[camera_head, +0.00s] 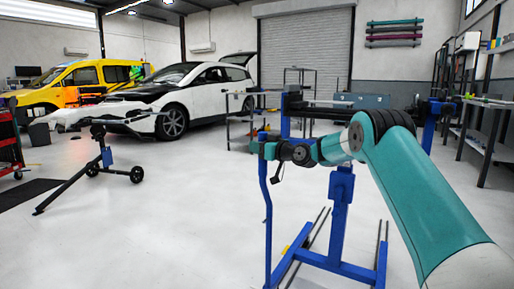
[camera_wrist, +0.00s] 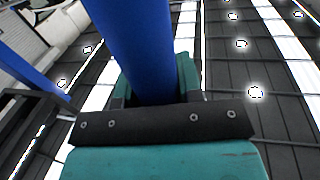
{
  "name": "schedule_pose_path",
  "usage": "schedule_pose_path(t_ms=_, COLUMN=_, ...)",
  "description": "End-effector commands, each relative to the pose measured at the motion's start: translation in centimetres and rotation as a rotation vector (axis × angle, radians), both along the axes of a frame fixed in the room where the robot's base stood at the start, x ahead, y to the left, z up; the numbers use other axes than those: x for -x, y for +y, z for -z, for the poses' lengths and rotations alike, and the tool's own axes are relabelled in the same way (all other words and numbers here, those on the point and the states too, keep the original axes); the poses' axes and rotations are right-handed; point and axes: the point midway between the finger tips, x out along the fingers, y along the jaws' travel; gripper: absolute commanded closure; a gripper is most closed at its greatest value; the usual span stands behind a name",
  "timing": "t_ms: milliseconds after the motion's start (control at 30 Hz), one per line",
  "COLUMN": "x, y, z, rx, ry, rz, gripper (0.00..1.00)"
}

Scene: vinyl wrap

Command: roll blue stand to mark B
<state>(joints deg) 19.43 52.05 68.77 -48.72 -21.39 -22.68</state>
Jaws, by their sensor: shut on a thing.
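The blue stand (camera_head: 341,215) stands upright on the floor in front of me, right of centre in the head view. It has blue uprights, a low blue base and a dark horizontal roll (camera_head: 335,114) across its top. My gripper (camera_head: 261,147) is at the top of a thin blue post at the stand's left side. In the wrist view my gripper (camera_wrist: 153,85) has its teal fingers on both sides of a blue post (camera_wrist: 140,40) and is shut on it. My arm covers part of the stand's right side. I see no mark B in either view.
A black stand with wheels (camera_head: 104,170) is on the left. A white car (camera_head: 180,95) and a yellow van (camera_head: 75,82) are behind it. Shelving (camera_head: 480,130) lines the right wall. The pale floor (camera_head: 165,235) at front left is clear.

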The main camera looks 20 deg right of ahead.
Motion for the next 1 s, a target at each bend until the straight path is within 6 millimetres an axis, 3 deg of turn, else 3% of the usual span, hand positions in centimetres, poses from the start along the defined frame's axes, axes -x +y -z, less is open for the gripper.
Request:
schedule_pose_path(t_ms=133, x=0.0, y=0.4, z=-0.1, rx=-0.002, ry=-0.001, rz=-0.008, gripper=1.0)
schedule_pose_path(t_ms=167, x=0.0, y=0.3, z=-0.1, rx=-0.002, ry=-0.001, rz=-0.007, gripper=0.64)
schedule_pose_path(t_ms=267, x=0.0, y=0.2, z=-0.1, rx=-0.002, ry=-0.001, rz=-0.006, gripper=0.41)
schedule_pose_path(t_ms=667, x=0.7, y=-0.7, z=-0.2, rx=0.0, ry=-0.001, rz=0.003, gripper=0.41)
schedule_pose_path(t_ms=833, x=3.3, y=-1.8, z=-0.2, rx=-0.003, ry=0.001, rz=0.004, gripper=0.41)
schedule_pose_path(t_ms=1000, x=7.4, y=-3.6, z=-0.2, rx=-0.003, ry=0.003, rz=0.003, gripper=0.41)
